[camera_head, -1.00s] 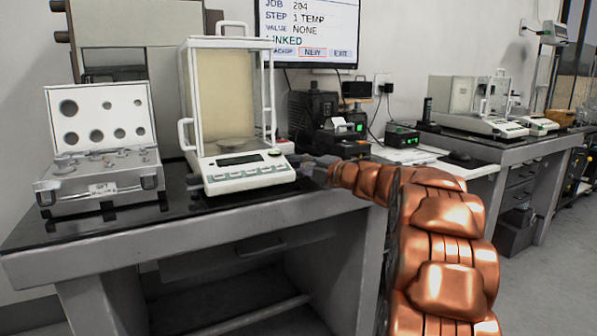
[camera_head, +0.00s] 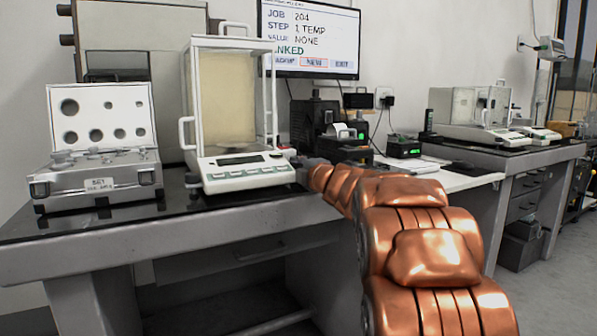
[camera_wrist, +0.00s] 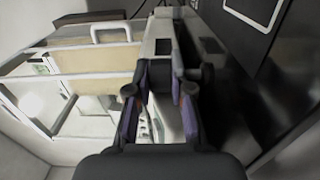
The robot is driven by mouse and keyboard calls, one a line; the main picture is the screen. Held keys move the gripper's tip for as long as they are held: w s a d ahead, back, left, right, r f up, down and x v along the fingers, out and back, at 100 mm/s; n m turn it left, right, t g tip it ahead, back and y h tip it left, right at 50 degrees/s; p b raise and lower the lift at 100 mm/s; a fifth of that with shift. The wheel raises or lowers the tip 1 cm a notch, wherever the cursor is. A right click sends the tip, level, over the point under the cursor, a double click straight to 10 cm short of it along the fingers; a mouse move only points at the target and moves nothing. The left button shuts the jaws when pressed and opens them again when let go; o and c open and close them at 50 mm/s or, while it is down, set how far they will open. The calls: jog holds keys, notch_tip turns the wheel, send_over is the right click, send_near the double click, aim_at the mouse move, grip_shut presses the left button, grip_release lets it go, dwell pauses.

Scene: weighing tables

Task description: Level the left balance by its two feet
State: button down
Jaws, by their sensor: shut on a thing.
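The left balance (camera_head: 250,172), white with a glass draft shield (camera_head: 224,95), stands on the near dark-topped table. My gripper (camera_head: 303,163) is at the right side of its base, near the front right corner. In the wrist view, my gripper's two purple-padded fingers (camera_wrist: 158,112) lie along the balance's side (camera_wrist: 90,60), apart from each other and closed on a part low on the balance, seemingly a foot. That part is mostly hidden between the fingers.
An open weight case (camera_head: 95,185) stands left of the balance. Black devices (camera_head: 345,140) stand behind my gripper, and a monitor (camera_head: 308,40) hangs above. Another balance (camera_head: 470,115) is on the far table (camera_head: 510,158). The table's front edge is clear.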

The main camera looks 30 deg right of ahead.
jog(key=shift+r, duration=0.1)
jog(key=c, duration=1)
grip_release()
jog(key=shift+c, duration=0.2)
jog(key=s+a, duration=0.1)
jog(key=s, duration=1.1)
jog(key=shift+a, duration=0.15)
